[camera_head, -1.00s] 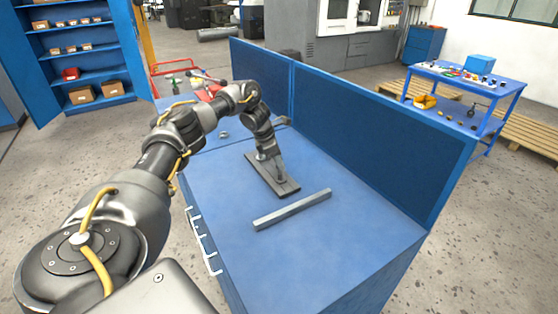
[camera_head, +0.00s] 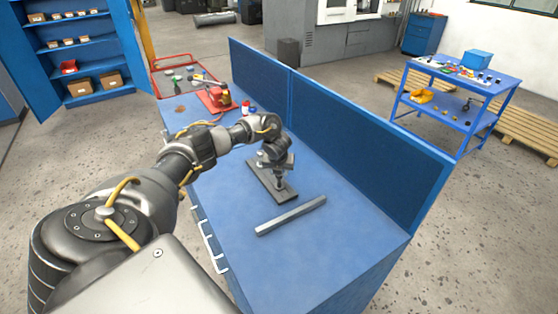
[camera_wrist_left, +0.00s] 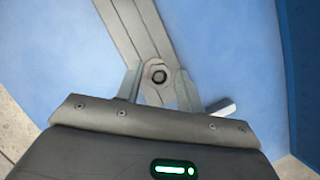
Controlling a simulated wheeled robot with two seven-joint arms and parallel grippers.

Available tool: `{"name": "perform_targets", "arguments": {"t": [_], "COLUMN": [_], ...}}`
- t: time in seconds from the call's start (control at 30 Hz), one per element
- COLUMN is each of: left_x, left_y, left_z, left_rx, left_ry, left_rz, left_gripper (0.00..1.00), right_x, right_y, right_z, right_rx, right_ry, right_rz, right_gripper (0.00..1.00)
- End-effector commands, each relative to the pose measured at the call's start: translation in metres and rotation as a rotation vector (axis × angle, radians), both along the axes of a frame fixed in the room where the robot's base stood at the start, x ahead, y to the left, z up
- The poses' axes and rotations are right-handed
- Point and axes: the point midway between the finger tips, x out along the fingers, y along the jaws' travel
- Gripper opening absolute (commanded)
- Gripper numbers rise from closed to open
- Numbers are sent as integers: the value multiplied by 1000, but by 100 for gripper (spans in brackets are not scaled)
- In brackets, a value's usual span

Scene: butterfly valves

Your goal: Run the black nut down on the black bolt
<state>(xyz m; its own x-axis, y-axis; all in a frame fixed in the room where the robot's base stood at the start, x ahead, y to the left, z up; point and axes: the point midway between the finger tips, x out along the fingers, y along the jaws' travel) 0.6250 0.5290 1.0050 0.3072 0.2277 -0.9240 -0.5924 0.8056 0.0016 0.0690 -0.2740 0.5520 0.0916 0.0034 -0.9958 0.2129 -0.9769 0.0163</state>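A long grey base plate (camera_head: 262,183) lies on the blue bench, and it also shows in the left wrist view (camera_wrist_left: 133,28). On it, in the left wrist view, is a ring-shaped fitting with a dark round centre (camera_wrist_left: 158,75); I cannot tell nut from bolt there. My left gripper (camera_wrist_left: 158,88) points down over the plate, its fingers open on either side of this fitting. Whether they touch it is unclear. In the head view my left gripper (camera_head: 280,184) is small and hides the fitting. My right gripper is not in view.
A loose grey bar (camera_head: 291,215) lies on the blue bench (camera_head: 310,260) in front of the plate. A blue partition (camera_head: 350,140) runs along the bench's far right side. The bench front is clear.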

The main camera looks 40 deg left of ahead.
Motion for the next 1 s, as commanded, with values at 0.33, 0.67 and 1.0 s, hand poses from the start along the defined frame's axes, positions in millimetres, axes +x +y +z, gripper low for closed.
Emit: {"name": "perform_targets", "arguments": {"t": [0.33,0.67,1.0], "left_x": [2,1,2], "left_y": [-5,-5,-5], "left_z": [-1,0,0], "left_rx": [-2,0,-1], "left_ry": [2,0,0], "left_rz": [654,834,830], "left_gripper": [38,38,9], "right_x": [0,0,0], "right_y": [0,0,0], "right_z": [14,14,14], "right_rx": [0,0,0], "right_ry": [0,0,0], "right_rz": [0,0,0], "right_gripper": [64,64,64]}}
